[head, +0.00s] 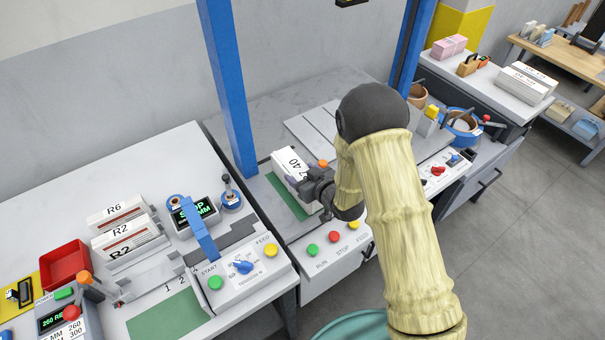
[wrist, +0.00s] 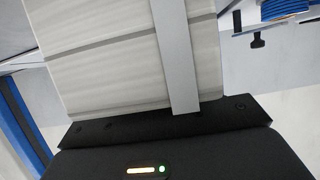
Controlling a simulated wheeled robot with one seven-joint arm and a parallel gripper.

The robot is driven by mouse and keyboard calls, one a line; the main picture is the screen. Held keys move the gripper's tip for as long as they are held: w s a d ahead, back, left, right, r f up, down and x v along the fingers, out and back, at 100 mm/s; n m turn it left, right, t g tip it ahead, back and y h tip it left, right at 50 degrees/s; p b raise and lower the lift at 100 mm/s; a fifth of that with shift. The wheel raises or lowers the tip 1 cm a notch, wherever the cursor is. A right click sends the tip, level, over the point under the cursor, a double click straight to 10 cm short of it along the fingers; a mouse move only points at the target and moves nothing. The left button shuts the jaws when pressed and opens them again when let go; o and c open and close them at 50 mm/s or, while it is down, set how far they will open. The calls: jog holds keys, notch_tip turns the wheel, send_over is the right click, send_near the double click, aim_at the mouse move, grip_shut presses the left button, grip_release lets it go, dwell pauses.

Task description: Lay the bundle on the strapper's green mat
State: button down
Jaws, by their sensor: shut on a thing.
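The white bundle (head: 290,164), with a dark "40" on its face, is in my gripper (head: 316,190), which is shut on it. It stands over or on a green mat (head: 285,203) between two blue posts; I cannot tell whether it touches the mat. The gripper's dark body hides part of the bundle and mat. In the wrist view the bundle (wrist: 110,60) fills the upper middle, pale with grey seams and a light grey vertical strip in front. A second green mat (head: 165,318) lies bare on the left machine.
A blue post (head: 228,85) rises left of the bundle. Bundles marked R2 (head: 125,238) and R6 (head: 116,211) stand on the left machine. A red bin (head: 65,264) is at far left. A button panel (head: 336,245) lies in front of the middle mat.

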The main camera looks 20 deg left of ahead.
jog(key=shift+f+b, duration=0.3)
jog(key=shift+c, duration=2.3)
grip_release()
jog(key=shift+o, duration=0.9)
jog(key=shift+f, duration=0.15)
jog(key=p+v, duration=0.3)
jog(key=v, duration=1.2)
jog(key=shift+r+p, duration=0.35)
jog(key=shift+r, duration=0.05)
jog(key=shift+d+p, duration=0.15)
jog(key=shift+p, duration=0.35)
